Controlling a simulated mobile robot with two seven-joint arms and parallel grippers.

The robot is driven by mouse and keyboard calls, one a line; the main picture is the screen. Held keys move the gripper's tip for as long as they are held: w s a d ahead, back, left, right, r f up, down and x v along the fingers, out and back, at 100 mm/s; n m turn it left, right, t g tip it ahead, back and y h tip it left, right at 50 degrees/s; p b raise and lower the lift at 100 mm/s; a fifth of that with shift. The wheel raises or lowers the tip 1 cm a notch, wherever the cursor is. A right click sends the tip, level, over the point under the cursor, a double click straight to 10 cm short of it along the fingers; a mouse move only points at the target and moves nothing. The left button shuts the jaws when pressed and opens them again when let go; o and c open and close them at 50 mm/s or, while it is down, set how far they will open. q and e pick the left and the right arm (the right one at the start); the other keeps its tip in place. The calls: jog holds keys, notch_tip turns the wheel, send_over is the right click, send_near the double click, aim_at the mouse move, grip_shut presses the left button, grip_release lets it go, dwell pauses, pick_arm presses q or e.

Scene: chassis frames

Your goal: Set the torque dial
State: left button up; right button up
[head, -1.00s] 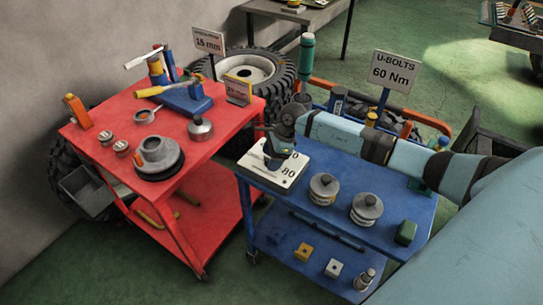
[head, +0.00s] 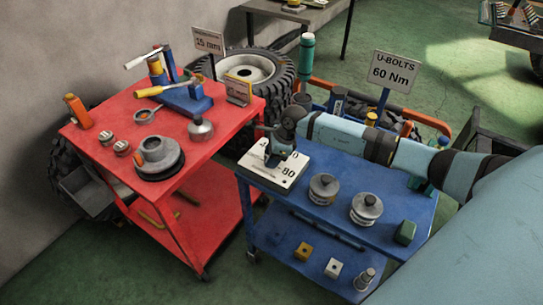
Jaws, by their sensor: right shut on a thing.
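A sign reading "U-BOLTS 60 Nm" (head: 394,72) stands at the back of the blue cart. My left gripper is not in view.
Two round grey-topped canisters (head: 323,188) (head: 366,209) and a green block (head: 405,232) stand right of the plate. The red cart (head: 222,143) at left carries tools, a grey round fixture (head: 159,157) and a "15 mm" sign (head: 208,41).

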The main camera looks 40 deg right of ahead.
jog(key=m+t+h, duration=0.1)
jog(key=m, duration=0.2)
jog(key=shift+r+m+p, duration=0.1)
jog(key=shift+m+p, duration=0.2)
jog(key=shift+p, duration=0.1)
jog(key=m+h, duration=0.1)
jog(key=m, duration=0.2)
jog(key=shift+a+t, duration=0.15)
jog(key=shift+t, duration=0.25)
jog(key=shift+m+h+p, duration=0.3)
jog(key=shift+m+h, duration=0.4)
jog(key=shift+m, duration=0.9)
jog(key=o, duration=0.9)
